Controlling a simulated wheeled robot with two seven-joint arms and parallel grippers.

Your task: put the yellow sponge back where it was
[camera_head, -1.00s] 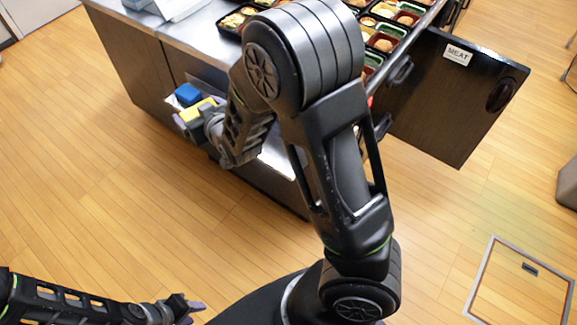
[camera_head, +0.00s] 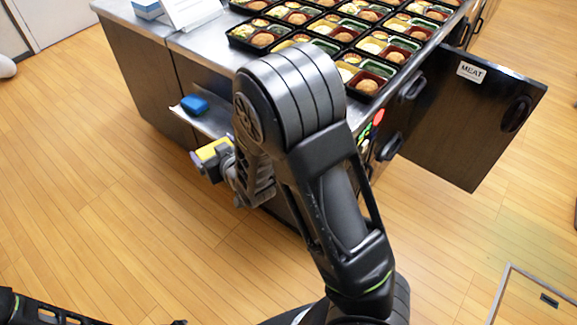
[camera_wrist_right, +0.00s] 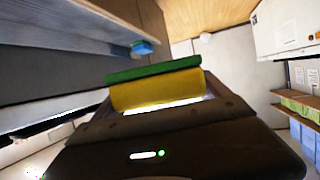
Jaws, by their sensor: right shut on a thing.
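The yellow sponge (camera_head: 212,150) is held in my right gripper (camera_head: 218,162), in front of the counter and apart from its open shelf. In the right wrist view the sponge (camera_wrist_right: 158,91) shows a green layer along its top edge, and it sits between the fingers of my right gripper (camera_wrist_right: 160,104). A blue sponge-like block (camera_head: 195,104) lies on the metal shelf (camera_head: 214,124); it also shows in the wrist view (camera_wrist_right: 142,48). Only a small bit of my left gripper (camera_head: 178,322) shows at the bottom edge, and its jaws are cut off.
Several filled bento trays (camera_head: 335,32) stand on the steel counter (camera_head: 213,45). An open dark door labelled MEAT (camera_head: 455,110) juts out at the right. A white sign stand (camera_head: 192,12) is on the counter's left. Wooden floor (camera_head: 100,200) is clear at the left.

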